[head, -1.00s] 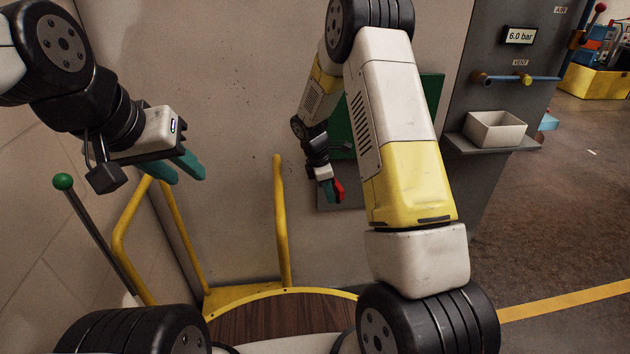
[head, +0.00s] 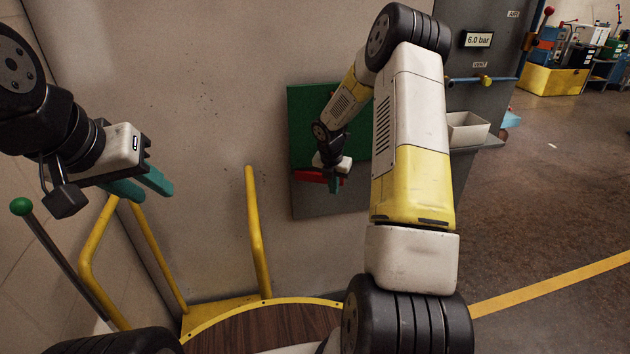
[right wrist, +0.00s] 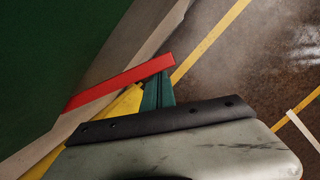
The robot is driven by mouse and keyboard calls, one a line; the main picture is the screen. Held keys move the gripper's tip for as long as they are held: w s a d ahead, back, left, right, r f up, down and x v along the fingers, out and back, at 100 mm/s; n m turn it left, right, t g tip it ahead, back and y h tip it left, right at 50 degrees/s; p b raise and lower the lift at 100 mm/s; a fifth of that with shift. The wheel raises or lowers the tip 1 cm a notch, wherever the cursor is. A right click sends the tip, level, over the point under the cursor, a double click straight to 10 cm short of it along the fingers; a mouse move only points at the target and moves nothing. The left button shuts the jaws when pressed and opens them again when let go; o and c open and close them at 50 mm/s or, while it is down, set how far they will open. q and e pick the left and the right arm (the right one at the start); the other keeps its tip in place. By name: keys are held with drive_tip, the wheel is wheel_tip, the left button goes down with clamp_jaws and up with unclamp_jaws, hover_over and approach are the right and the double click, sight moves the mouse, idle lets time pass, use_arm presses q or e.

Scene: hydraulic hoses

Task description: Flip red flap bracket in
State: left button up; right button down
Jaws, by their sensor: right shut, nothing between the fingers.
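The red flap bracket (head: 310,176) shows as a flat red bar at the lower edge of the green panel (head: 302,130) on the wall. In the right wrist view the red bar (right wrist: 118,84) runs slantwise beside the green fingers. My right gripper (head: 335,186) is shut with nothing between its fingers. Its fingertips (right wrist: 158,88) are right by the bar's end; I cannot tell whether they touch it. My left gripper (head: 142,187) is open and empty, with its teal fingers apart, at the left, away from the panel.
Yellow rails (head: 258,232) rise from the round wooden platform (head: 262,328). A lever with a green knob (head: 21,206) stands at the left. A grey cabinet with a white bin (head: 467,130) and a 6.0 bar display (head: 479,40) is right of my right arm.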

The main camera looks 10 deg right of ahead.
drive_tip(key=shift+w+d+n, duration=0.25)
drive_tip(key=shift+w+d, duration=0.15)
drive_tip(key=shift+w, duration=0.3)
drive_tip(key=shift+w+d+n, duration=0.25)
drive_tip(key=shift+w+d, duration=0.15)
drive_tip(key=shift+w, duration=0.25)
